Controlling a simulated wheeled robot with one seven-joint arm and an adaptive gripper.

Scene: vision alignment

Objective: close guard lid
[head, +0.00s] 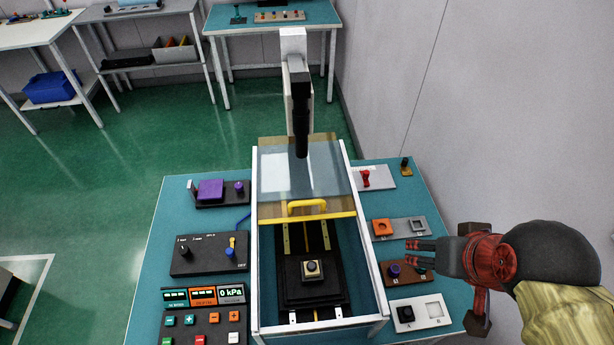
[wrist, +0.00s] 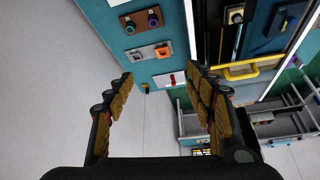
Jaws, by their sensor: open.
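The guard lid (head: 280,170) is a clear panel with yellowish edges. It covers the rear part of a white-framed enclosure, and the front part is uncovered. Its yellow handle (head: 306,207) is at the lid's front edge and also shows in the wrist view (wrist: 241,72). Inside, a black stage (head: 312,285) carries a small square part (head: 312,268). My gripper (head: 420,255) is to the right of the enclosure, over the right side of the table, apart from the handle. In the wrist view my gripper (wrist: 165,85) is open, with nothing between the fingers.
A black camera tube (head: 301,125) hangs above the lid from a white post (head: 294,60). Control boxes, including a 0 kPa display (head: 231,293), are left of the enclosure. A red switch (head: 366,178) and small fixtures (head: 398,228) are on its right. A wall stands at right.

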